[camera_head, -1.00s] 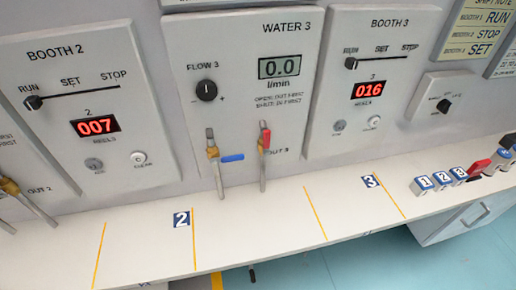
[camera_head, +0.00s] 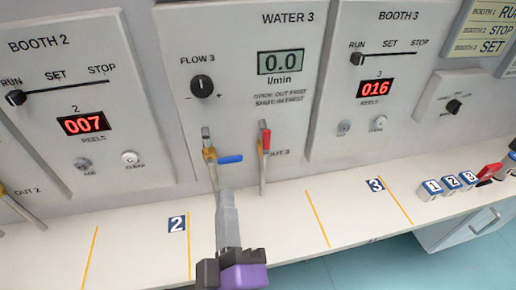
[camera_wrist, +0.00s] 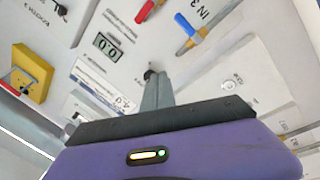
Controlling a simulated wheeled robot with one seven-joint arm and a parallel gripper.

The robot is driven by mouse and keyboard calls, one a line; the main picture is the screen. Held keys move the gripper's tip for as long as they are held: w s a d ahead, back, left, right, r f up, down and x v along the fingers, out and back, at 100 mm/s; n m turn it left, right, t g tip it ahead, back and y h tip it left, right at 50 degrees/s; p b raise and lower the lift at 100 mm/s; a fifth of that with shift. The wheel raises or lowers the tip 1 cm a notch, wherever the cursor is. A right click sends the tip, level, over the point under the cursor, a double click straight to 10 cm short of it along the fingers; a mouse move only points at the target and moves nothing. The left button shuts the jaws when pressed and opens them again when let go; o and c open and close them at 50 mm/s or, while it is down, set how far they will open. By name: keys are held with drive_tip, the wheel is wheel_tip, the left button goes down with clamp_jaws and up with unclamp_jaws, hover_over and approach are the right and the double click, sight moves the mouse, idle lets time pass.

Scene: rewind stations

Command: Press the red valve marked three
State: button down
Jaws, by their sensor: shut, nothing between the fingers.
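The red valve handle (camera_head: 265,138) marked OUT 3 sits upright on a thin pipe low on the WATER 3 panel. The red handle also shows at the top of the wrist view (camera_wrist: 146,11). A blue valve handle (camera_head: 230,159) sticks out sideways just left of it, and the wrist view shows the blue handle (camera_wrist: 186,24) by the IN 3 label. My gripper (camera_head: 226,195) is shut and empty. In the head view its tips lie below and left of the red handle, overlapping the lower blue-valve pipe. The fingers also show in the wrist view (camera_wrist: 154,78), apart from the red handle.
The FLOW 3 knob (camera_head: 202,86) and a 0.0 display (camera_head: 280,62) are above the valves. BOOTH 2 (camera_head: 75,130) and BOOTH 3 (camera_head: 360,110) panels flank them. Numbered blocks (camera_head: 450,183) and a red item (camera_head: 490,172) are on the shelf (camera_head: 285,225) at right.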

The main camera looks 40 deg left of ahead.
sight(266, 144)
drive_tip(key=w+n+h, duration=0.1)
drive_tip(key=w+a+f+n+h, duration=0.1)
drive_tip(key=n, duration=0.1)
drive_tip(key=w+a+f+n+h, duration=0.1)
drive_tip(key=w+n, duration=0.1)
drive_tip(key=shift+a+t+h, duration=0.2)
drive_tip(key=shift+t+h, duration=0.1)
drive_tip(key=shift+t, duration=0.1)
drive_tip(key=shift+r, duration=0.1)
drive_tip(key=w+a+p, duration=0.3)
drive_tip(key=w, duration=0.8)
